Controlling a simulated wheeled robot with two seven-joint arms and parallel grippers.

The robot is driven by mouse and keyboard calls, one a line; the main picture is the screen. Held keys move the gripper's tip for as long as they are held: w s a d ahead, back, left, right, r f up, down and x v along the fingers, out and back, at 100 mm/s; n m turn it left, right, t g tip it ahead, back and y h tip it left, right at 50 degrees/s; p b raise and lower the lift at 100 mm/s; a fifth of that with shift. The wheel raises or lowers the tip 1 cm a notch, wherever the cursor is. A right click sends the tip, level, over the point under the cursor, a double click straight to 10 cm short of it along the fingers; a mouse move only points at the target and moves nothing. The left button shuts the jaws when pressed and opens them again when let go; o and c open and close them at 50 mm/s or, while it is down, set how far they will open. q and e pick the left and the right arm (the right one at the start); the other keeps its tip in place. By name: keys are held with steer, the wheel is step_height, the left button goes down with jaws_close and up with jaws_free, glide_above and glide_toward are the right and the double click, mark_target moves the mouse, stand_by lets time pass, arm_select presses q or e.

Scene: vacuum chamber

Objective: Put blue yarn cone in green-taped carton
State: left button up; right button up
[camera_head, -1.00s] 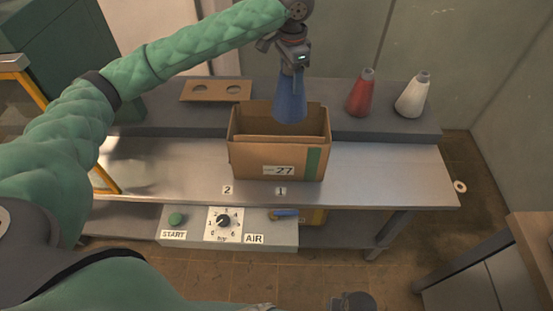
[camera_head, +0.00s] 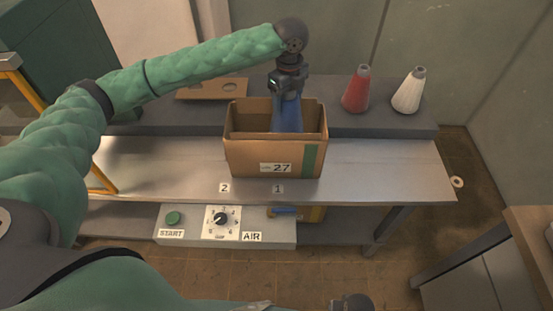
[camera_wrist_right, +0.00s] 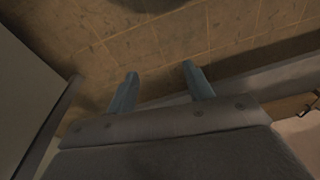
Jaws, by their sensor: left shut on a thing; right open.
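The blue yarn cone (camera_head: 287,116) is upright in the head view, its lower part inside the open carton and hidden by the carton's front wall. The brown carton (camera_head: 250,158) has a green tape strip on the right of its front face and a label reading 27. It stands on the metal bench. My left gripper (camera_head: 288,93) is shut on the top of the cone, above the carton's opening. My right gripper (camera_wrist_right: 164,90) is open and empty in the right wrist view, over the tiled floor.
A red cone (camera_head: 357,90) and a white cone (camera_head: 408,92) stand on the grey shelf (camera_head: 375,122) right of the carton. A brown board with holes (camera_head: 212,90) lies behind my left arm. A control panel (camera_head: 225,226) sits below the bench (camera_head: 380,170).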

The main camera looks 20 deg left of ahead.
mark_target(285, 131)
arm_select(q)
steer(key=f+m, duration=0.2)
steer(key=m, duration=0.1)
steer(key=f+m, duration=0.1)
steer(key=shift+s+a, duration=0.1)
steer(key=shift+s, duration=0.15)
steer(key=shift+m, duration=0.3)
step_height(285, 131, down, 5)
steer(key=shift+f+p, duration=0.2)
steer(key=shift+p, duration=0.6)
steer(key=shift+f+p, duration=0.6)
steer(key=shift+f, duration=1.7)
arm_select(e)
steer(key=s+d+f, duration=0.2)
steer(key=d+f, duration=0.1)
steer(key=f, duration=0.8)
steer(key=shift+t, duration=0.3)
steer(key=shift+s+d, duration=0.1)
arm_select(q)
steer(key=o, duration=1.7)
steer(key=shift+f, duration=0.1)
arm_select(e)
steer(key=shift+h, duration=0.3)
